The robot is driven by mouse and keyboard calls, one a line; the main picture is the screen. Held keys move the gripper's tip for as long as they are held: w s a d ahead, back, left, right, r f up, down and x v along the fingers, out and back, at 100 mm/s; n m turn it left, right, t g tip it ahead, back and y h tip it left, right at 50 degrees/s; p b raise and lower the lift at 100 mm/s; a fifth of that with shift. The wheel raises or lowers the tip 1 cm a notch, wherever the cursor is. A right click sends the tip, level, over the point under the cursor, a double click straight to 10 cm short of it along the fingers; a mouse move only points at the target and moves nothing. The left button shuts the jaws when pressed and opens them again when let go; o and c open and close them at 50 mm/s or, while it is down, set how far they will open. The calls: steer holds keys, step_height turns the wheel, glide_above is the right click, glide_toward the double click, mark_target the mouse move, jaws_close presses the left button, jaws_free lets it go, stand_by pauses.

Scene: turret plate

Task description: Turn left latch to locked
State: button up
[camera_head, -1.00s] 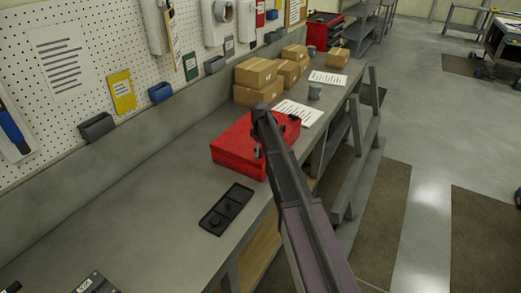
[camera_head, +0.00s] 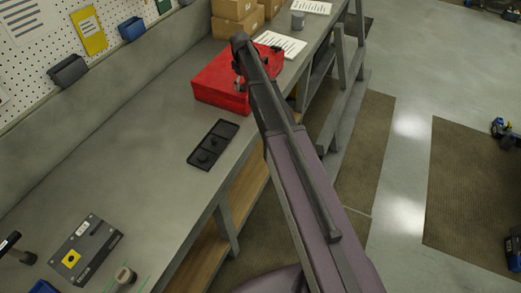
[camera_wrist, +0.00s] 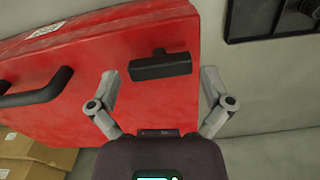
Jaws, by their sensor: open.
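The red case (camera_head: 217,88) lies on the workbench, partly hidden behind my arm in the head view. In the wrist view the red case (camera_wrist: 110,110) fills the left and middle. A black T-shaped latch (camera_wrist: 160,66) is on its face, its wide bar lying nearly level in the picture. I cannot tell from its pose whether it is locked. A black handle (camera_wrist: 38,92) is to its left. My gripper (camera_wrist: 158,77) is open, with one finger on each side of the latch and gaps to both. Contact is not visible. The latch is not discernible in the head view.
A black tray (camera_head: 213,145) lies beside the case, also at the wrist view's upper right (camera_wrist: 232,20). A grey device (camera_head: 86,250) is nearer.

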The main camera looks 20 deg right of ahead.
steer(key=m, duration=1.6)
step_height(320, 180, up, 14)
steer(key=p, duration=1.4)
steer(key=s+f+n+b, duration=0.6)
steer(key=s+f+b, duration=2)
steer(key=s, duration=0.2)
steer(key=shift+n, duration=0.3)
stand_by(0.7)
steer(key=shift+d, duration=0.1)
